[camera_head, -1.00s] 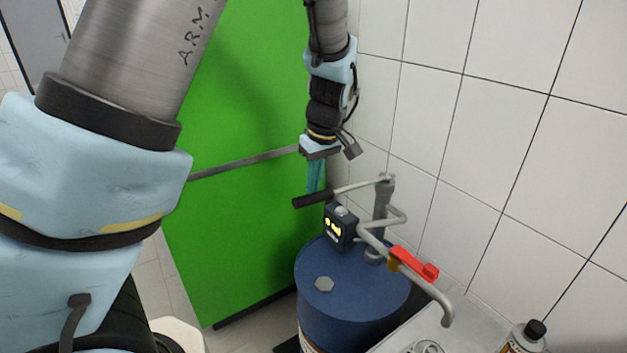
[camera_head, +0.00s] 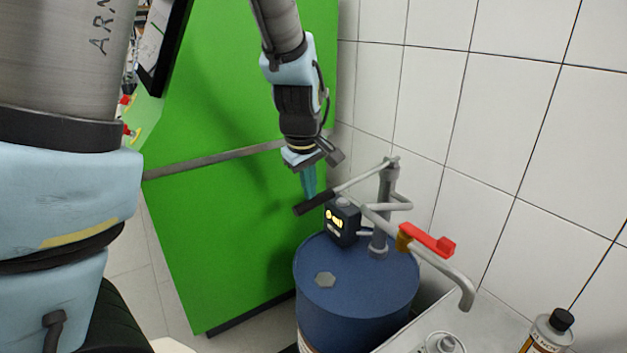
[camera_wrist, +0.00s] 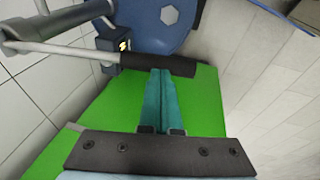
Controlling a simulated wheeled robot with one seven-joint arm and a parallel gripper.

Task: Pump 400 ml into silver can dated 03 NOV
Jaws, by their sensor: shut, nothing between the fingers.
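The hand pump (camera_head: 382,212) stands on a blue drum (camera_head: 355,290). Its crank lever ends in a black grip (camera_head: 314,203), which also shows in the wrist view (camera_wrist: 158,64). My gripper (camera_head: 309,193) is shut and empty, pointing down with its teal fingertips right at the black grip. In the wrist view the closed fingertips (camera_wrist: 160,72) reach the grip's edge; I cannot tell whether they touch it. A dark meter box (camera_head: 341,222) with a lit yellow display sits beside the pump; its reading is illegible. A silver can top (camera_head: 440,343) shows at the bottom edge; its date is hidden.
A red lever (camera_head: 428,240) sits on the grey outlet pipe (camera_head: 455,278). A black-capped bottle (camera_head: 548,334) stands on the pale surface (camera_head: 495,322) at lower right. A green panel (camera_head: 225,230) is behind my gripper, and a white tiled wall (camera_head: 500,130) is to the right.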

